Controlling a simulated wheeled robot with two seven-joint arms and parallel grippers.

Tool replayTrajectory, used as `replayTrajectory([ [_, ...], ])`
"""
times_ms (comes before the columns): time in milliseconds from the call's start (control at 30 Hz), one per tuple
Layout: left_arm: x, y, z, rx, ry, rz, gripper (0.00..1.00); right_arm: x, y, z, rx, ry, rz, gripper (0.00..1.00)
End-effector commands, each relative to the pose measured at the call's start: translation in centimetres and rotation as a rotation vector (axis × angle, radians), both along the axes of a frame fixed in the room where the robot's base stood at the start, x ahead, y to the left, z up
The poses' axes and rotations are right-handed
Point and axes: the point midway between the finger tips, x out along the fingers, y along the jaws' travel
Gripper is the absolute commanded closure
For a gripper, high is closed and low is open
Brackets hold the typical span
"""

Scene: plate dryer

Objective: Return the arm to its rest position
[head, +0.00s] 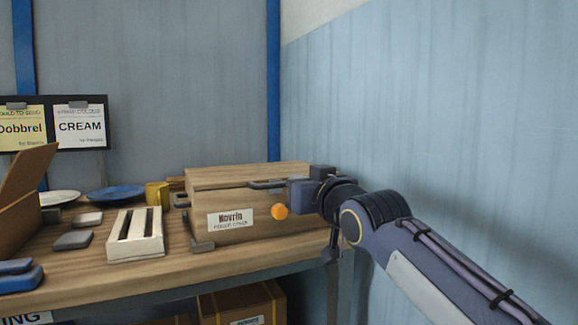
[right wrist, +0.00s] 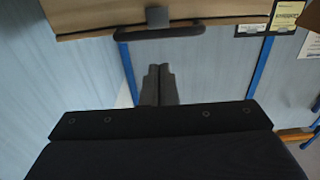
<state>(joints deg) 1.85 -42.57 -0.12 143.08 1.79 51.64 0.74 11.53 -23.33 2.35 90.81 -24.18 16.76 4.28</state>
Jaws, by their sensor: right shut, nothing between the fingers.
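My right arm comes in from the right in the head view. Its gripper (head: 290,188) is at the right end of a wooden box (head: 290,225) with a printed label, close to the dark handle (head: 265,184) on it. In the right wrist view the two fingers (right wrist: 158,84) are together with nothing between them. The dark handle bar (right wrist: 160,33) shows beyond the fingertips, with a gap between. My left gripper is not in view.
On the wooden table are a white slatted rack (head: 135,235), a yellow mug (head: 157,194), a blue plate (head: 116,193), a white plate (head: 60,198) and an open cardboard box (head: 20,205). An orange ball-like thing (head: 279,211) shows before the labelled box. A wall stands at right.

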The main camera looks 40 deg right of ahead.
Motion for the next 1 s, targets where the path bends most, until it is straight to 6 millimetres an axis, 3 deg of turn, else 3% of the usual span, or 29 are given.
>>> replayTrajectory([
  [233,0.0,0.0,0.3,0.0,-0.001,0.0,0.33,-3.2,1.0,-1.6,-0.002,-0.004,0.001,1.0],
  [667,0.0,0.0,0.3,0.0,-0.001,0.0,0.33,-3.7,1.5,-2.7,0.008,0.011,0.009,1.0],
  [767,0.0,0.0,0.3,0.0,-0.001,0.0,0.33,-3.6,2.7,-5.7,0.054,0.081,0.039,1.0],
  [867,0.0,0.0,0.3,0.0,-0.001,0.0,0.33,-3.8,5.2,-11.3,0.136,0.215,0.094,1.0],
  [1000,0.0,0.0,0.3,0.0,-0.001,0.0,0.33,-5.8,9.9,-20.6,0.27,0.453,0.194,1.0],
])
